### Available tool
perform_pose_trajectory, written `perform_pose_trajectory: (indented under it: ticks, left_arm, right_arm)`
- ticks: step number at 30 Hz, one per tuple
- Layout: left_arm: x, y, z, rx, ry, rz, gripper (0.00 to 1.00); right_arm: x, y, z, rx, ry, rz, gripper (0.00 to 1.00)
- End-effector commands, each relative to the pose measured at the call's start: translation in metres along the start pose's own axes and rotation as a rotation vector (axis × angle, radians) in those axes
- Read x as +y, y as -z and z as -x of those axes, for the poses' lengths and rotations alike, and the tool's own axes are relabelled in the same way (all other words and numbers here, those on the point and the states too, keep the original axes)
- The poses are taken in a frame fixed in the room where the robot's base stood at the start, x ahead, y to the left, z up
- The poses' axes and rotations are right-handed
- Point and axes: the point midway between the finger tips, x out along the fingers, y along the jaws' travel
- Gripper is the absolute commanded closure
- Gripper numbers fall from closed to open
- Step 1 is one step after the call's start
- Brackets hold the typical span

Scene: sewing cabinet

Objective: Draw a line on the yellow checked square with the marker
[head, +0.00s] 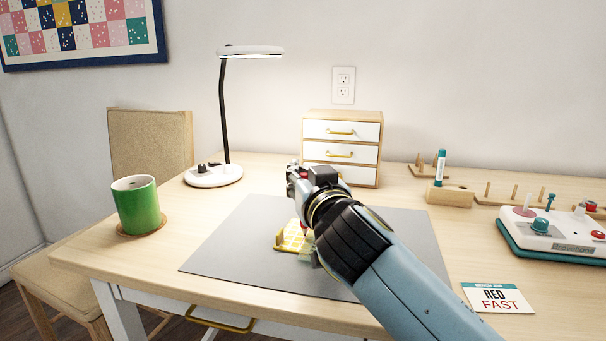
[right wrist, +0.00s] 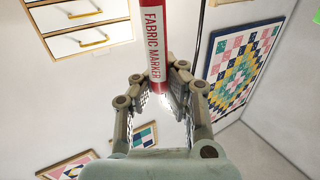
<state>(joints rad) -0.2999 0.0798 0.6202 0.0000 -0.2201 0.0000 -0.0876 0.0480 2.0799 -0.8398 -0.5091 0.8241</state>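The yellow checked square (head: 287,238) lies on the grey mat (head: 225,250) in the head view. My right forearm and wrist hide its right part. My right gripper (head: 300,178) is above the mat, beyond the square in the picture. In the right wrist view, the gripper's fingers (right wrist: 160,85) are closed around one end of a red fabric marker (right wrist: 155,45) with a white label. In the head view only a small red bit of the marker shows at the gripper. Its tip cannot be made out. My left gripper is not in view.
A green mug (head: 136,205) stands on a coaster at left, near a lamp (head: 213,175). A small drawer cabinet (head: 342,130) stands behind the mat. At right are a teal marker in a wooden block (head: 450,196), a device (head: 555,235) and a card (head: 497,298).

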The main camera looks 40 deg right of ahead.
Motion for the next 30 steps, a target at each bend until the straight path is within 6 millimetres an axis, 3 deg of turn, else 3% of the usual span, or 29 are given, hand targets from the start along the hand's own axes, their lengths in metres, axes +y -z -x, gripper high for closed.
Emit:
perform_pose_trajectory:
  ticks: [30]
  left_arm:
    - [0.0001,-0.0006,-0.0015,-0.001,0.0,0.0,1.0]
  right_arm:
    - [-0.0055,-0.0002,0.0089,0.0,0.0,0.001,1.0]
